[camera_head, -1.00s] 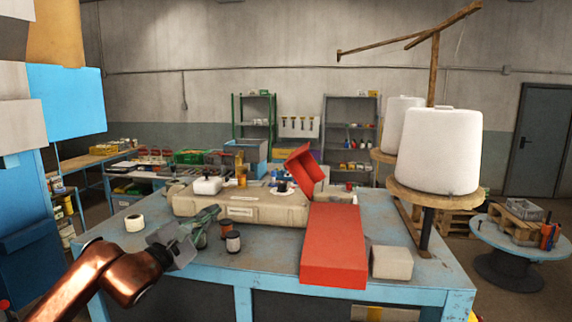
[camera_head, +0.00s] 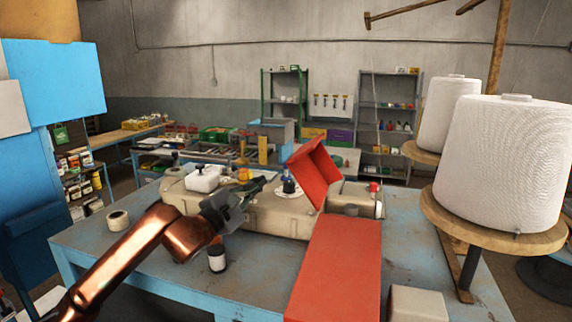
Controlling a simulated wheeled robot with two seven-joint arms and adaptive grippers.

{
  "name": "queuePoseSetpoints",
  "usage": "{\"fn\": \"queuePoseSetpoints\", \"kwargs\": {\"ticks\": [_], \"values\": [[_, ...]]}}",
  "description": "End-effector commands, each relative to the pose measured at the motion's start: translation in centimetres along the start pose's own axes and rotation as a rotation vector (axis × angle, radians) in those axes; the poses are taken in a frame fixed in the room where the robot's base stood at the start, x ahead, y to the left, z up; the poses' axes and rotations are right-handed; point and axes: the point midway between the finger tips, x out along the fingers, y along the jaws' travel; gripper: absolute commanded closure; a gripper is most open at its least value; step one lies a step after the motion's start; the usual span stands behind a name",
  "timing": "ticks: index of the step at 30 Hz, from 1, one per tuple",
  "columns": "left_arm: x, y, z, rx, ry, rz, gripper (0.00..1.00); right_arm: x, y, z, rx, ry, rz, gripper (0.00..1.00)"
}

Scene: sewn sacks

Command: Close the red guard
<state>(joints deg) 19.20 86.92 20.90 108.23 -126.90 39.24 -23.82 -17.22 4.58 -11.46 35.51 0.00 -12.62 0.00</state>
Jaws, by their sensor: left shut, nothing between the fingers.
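The red guard (camera_head: 312,172) is a red open box-like cover, tilted up at the right part of the beige sewing machine (camera_head: 268,216). My right gripper is not in view.
Large white thread cones (camera_head: 502,165) stand on wooden discs at the right. A beige block (camera_head: 417,304) lies at the front right. A dark spool (camera_head: 217,255) and a tape roll (camera_head: 118,220) stand on the blue table (camera_head: 95,248). Bare tabletop shows at the left.

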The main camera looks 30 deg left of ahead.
Motion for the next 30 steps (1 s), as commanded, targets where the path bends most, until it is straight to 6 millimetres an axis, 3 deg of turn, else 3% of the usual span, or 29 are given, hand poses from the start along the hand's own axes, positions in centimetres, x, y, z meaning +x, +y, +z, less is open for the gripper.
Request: {"fn": "queuePoseSetpoints", "kwargs": {"ticks": [14, 21, 30], "values": [[7.8, 0.5, 0.3, -0.004, -0.001, 0.0, 1.0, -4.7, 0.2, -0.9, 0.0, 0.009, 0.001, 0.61], [8.4, 0.1, 3.4, 0.0, -0.002, -0.002, 1.0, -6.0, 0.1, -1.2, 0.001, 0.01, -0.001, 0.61], [8.5, -0.1, 3.9, 0.0, 0.0, -0.002, 1.0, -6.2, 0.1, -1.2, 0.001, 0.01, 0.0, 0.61]]}}
